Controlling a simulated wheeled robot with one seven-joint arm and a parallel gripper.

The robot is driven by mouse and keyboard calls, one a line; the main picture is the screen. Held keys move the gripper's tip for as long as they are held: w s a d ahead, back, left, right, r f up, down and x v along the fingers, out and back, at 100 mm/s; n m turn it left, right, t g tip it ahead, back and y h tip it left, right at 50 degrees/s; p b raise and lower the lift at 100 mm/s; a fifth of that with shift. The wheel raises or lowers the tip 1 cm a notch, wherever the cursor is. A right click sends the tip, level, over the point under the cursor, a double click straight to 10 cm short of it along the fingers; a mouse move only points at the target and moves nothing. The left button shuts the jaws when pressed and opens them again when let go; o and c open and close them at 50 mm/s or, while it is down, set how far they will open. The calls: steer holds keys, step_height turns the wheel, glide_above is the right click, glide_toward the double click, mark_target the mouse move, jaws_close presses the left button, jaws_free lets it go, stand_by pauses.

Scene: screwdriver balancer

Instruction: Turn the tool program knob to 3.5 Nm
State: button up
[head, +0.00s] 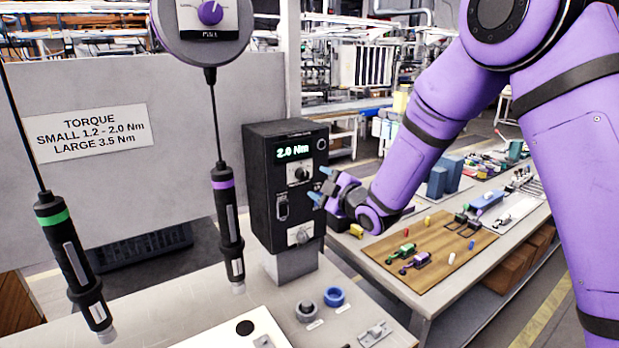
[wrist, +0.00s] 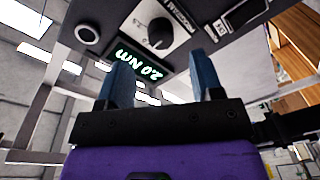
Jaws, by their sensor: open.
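The black control box (head: 264,182) stands on a grey post at the bench, and its lit display (head: 293,152) reads 2.0 Nm. The program knob (head: 302,174) is a dark knob on a light plate below the display. In the wrist view the knob (wrist: 158,34) shows ahead of the fingertips, with the display (wrist: 140,62) beside it. My gripper (head: 322,186) is open and empty in front of the box, to the right of the knob. Its blue fingers (wrist: 162,78) also show in the wrist view, apart from the knob.
A switch (head: 282,206) and a lower dial (head: 300,235) are on the same box face. Two screwdrivers hang left of the box, one with a purple band (head: 226,212) and one with a green band (head: 70,250).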

mark_target(305, 176)
steer(key=x, duration=0.6)
steer(key=shift+s, duration=0.1)
steer(key=c, duration=0.9)
